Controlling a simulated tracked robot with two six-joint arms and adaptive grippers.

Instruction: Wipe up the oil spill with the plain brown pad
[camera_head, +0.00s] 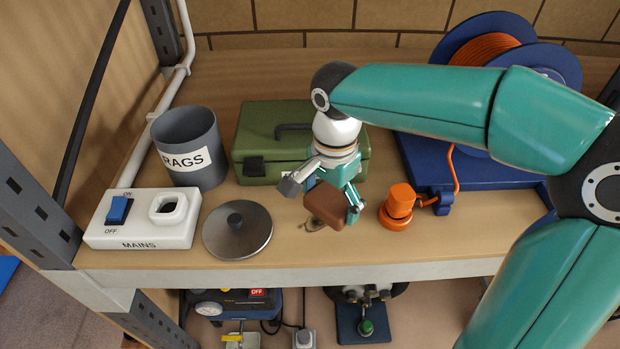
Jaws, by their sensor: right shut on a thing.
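The plain brown pad (326,207) is held in my right gripper (322,197), whose arm comes in from the right. The gripper is shut on it, with a finger on either side. The pad is low over the wooden shelf (285,248), near its front edge. A small dark stain, which looks like the oil spill (312,224), shows at the pad's lower left edge. The rest of it is hidden by the pad. I cannot tell whether the pad touches the shelf. My left gripper is not in view.
A round metal lid (255,241) lies left of the pad. A mains switch box (120,239) and a grey RAGS bin (184,137) stand farther left. A green toolbox (251,118) is behind. An orange plug (397,205) and blue cable reel (460,35) are to the right.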

